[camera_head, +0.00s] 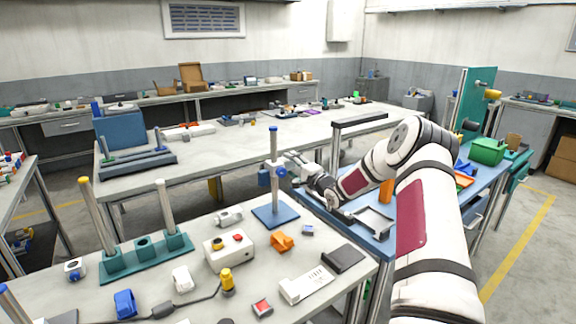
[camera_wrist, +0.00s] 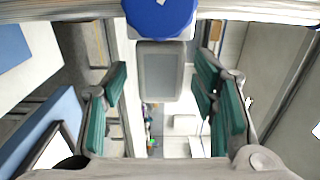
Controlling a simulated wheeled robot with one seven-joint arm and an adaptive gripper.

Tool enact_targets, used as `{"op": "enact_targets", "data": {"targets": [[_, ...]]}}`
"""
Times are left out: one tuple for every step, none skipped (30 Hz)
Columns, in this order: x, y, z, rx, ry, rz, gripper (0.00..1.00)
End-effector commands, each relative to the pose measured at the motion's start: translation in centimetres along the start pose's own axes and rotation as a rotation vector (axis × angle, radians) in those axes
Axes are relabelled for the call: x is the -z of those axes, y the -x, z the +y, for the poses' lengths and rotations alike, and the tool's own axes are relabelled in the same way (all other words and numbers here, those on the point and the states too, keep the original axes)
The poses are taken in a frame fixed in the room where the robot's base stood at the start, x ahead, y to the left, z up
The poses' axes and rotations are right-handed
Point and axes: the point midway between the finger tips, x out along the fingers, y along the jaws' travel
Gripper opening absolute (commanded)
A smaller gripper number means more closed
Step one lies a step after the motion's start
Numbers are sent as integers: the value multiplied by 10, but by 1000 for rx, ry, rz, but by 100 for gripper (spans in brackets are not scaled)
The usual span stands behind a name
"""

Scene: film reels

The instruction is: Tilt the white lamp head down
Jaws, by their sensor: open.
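A stand with a white post and blue cap (camera_head: 273,150) rises from a square blue base (camera_head: 276,215) on the near table in the head view. A round blue knob and white joint (camera_head: 281,171) sit partway up the post. In the wrist view the blue knob (camera_wrist: 160,14) is at the top, and a white-rimmed grey panel (camera_wrist: 160,72), apparently the lamp head, hangs below it. My gripper (camera_wrist: 160,100) is open, its green-padded fingers on either side of and apart from the panel. In the head view my gripper (camera_head: 292,166) is right beside the post, partly hiding the joint.
A white control box (camera_head: 230,250), an orange block (camera_head: 283,241) and a teal stand with posts (camera_head: 145,258) share the near table. A blue table (camera_head: 415,232) with a black frame lies under my arm. A long grey table (camera_head: 225,165) stands behind.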

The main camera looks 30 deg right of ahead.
Motion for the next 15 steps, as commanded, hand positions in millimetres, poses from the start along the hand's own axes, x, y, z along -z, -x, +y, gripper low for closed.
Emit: {"op": "enact_targets", "data": {"targets": [[0, -8, 0, 1, 2, 0, 53], [0, -11, 0, 0, 1, 0, 53], [0, -15, 0, 0, 1, 0, 53], [0, -17, 0, 1, 0, 0, 53], [0, -19, 0, 0, 0, -1, 53], [0, -21, 0, 0, 0, 0, 53], [0, -22, 0, -1, 0, 0, 53], [0, -23, 0, -1, 0, 0, 53], [0, -24, 0, -1, 0, 1, 53], [0, -24, 0, -1, 0, 1, 53], [0, -24, 0, -1, 0, 1, 53], [0, -24, 0, -1, 0, 1, 53], [0, -24, 0, -1, 0, 1, 53], [0, -24, 0, -1, 0, 1, 53], [0, -24, 0, -1, 0, 1, 53]]}}
